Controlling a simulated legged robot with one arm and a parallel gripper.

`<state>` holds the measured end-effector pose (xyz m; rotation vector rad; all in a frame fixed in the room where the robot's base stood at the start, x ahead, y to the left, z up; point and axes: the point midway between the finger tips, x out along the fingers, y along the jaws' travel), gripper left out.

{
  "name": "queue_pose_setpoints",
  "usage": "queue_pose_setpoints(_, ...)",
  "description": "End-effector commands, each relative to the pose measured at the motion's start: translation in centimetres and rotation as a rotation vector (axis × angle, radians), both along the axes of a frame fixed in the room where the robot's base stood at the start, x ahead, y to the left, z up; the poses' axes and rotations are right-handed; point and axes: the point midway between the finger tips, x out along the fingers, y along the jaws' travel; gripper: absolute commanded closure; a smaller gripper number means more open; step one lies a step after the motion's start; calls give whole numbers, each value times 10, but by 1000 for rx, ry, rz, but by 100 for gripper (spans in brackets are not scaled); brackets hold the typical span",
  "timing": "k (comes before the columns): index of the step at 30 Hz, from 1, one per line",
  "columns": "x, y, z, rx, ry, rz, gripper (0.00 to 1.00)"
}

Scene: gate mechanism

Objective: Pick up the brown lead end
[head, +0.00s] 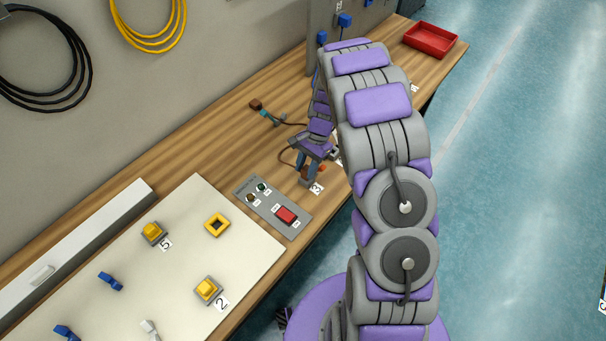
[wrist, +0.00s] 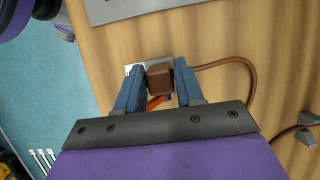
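The brown lead end (head: 306,176) is a small brown block at the bench's front edge, beside a tag marked 3. In the wrist view the brown lead end (wrist: 160,78) fills the gap between my two blue fingertips, with a finger against each side. My gripper (head: 308,164) points down at it, and it also shows in the wrist view (wrist: 160,75). A brown cable (wrist: 233,61) curves off to the right behind one finger. An orange piece (wrist: 156,102) shows just below the block. Whether the block is off the bench cannot be told.
A grey panel (head: 270,219) with a red switch (head: 286,215) lies just left of my gripper. A pale board (head: 185,260) with yellow and blue parts is further left. Another lead end (head: 257,105) lies behind. A red tray (head: 430,40) sits at the far end.

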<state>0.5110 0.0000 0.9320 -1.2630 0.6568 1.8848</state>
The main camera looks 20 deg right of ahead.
Motion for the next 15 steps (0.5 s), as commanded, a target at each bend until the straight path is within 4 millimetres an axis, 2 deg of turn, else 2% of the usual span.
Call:
queue_pose_setpoints(1,0,-2,0,1,0,-1,69)
queue_pose_setpoints(11,0,4,0,-7,0,1,100)
queue_pose_setpoints(15,0,5,0,-6,1,0,100)
